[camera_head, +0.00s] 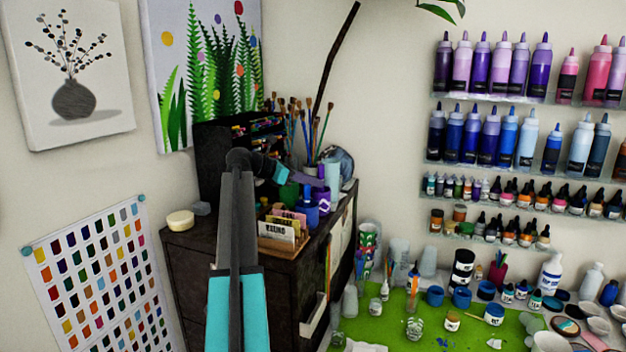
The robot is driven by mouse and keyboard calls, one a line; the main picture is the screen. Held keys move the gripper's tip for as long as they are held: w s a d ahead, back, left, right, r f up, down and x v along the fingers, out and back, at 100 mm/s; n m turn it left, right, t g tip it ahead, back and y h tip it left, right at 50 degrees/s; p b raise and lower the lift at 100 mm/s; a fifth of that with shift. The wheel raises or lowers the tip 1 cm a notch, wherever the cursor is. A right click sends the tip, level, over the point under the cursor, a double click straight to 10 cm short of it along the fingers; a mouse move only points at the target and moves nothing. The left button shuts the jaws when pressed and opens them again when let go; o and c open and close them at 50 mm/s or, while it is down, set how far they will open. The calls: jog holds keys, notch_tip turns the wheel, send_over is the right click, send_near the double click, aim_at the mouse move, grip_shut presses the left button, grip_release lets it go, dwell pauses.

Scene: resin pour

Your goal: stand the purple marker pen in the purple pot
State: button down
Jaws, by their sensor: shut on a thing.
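My gripper (308,179) is at the top of the dark cabinet, reaching right from my arm. It is shut on what looks like the purple marker pen (321,171), a small purple upright shape at its tips. The purple pot (323,197), with a pale pattern, stands on the cabinet top just below the tips. The pen appears above or at the pot's mouth; I cannot tell whether its lower end is inside. The gripper hides part of that area.
A green pot (288,195), a blue pot (309,212) and a pale cylinder (332,174) crowd close by. Paintbrushes (308,130) stand behind. A card holder (280,235) sits in front. The dark cabinet (190,255) has some bare top at left. A green mat (470,335) lies lower right.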

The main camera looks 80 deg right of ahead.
jog(key=c, duration=1.7)
grip_release()
jog(key=shift+o, duration=0.2)
jog(key=shift+w, duration=0.1)
jog(key=b+v, duration=0.5)
jog(key=v, duration=0.8)
jog(key=shift+w+a+r, duration=0.15)
jog(key=shift+a, duration=0.15)
